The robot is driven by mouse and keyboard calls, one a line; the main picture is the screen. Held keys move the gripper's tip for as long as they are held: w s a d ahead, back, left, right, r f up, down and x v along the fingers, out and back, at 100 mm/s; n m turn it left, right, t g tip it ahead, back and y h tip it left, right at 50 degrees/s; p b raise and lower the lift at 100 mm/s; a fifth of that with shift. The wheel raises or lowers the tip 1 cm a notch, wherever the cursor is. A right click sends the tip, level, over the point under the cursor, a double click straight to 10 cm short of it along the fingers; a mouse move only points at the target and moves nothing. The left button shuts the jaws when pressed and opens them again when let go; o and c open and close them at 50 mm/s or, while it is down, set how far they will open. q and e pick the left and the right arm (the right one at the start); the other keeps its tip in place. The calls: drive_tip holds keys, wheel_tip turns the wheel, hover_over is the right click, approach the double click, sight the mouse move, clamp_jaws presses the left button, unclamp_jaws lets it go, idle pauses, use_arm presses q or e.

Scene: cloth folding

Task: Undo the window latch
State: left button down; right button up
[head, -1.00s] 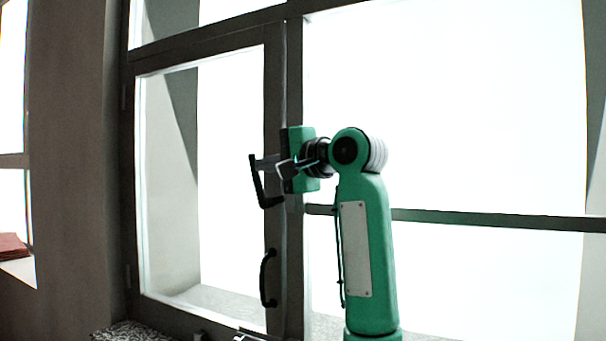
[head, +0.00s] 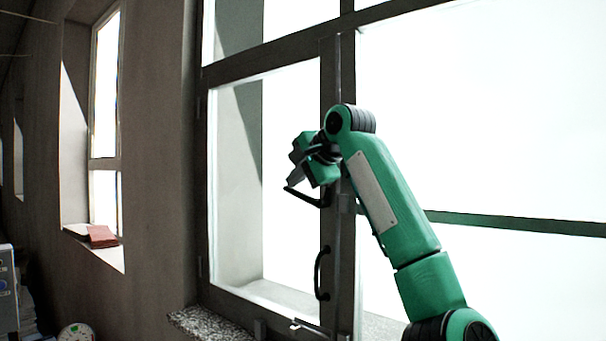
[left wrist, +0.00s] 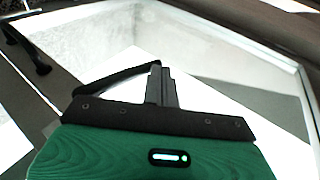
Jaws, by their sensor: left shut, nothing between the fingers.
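The black window latch lever (head: 304,196) juts out from the dark window frame, above a curved black pull handle (head: 320,274). My left gripper (head: 294,179), green with dark fingers, is at the lever, tilted, with its fingertips just above the lever's outer end. I cannot tell whether they touch. In the left wrist view the gripper's fingers (left wrist: 157,76) are together and empty. The pull handle (left wrist: 28,48) is at upper left. My right gripper is not in view.
The window sash (head: 340,240) looks closed in the head view. A speckled stone sill (head: 208,324) lies below it. A red object (head: 102,236) rests on another window's ledge at left. A round dial-like item (head: 76,333) is at lower left.

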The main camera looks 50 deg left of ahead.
use_arm(q)
drive_tip(key=shift+s+a+f+h, duration=0.15)
drive_tip(key=shift+a+f+h, duration=0.55)
drive_tip(key=shift+f, duration=0.25)
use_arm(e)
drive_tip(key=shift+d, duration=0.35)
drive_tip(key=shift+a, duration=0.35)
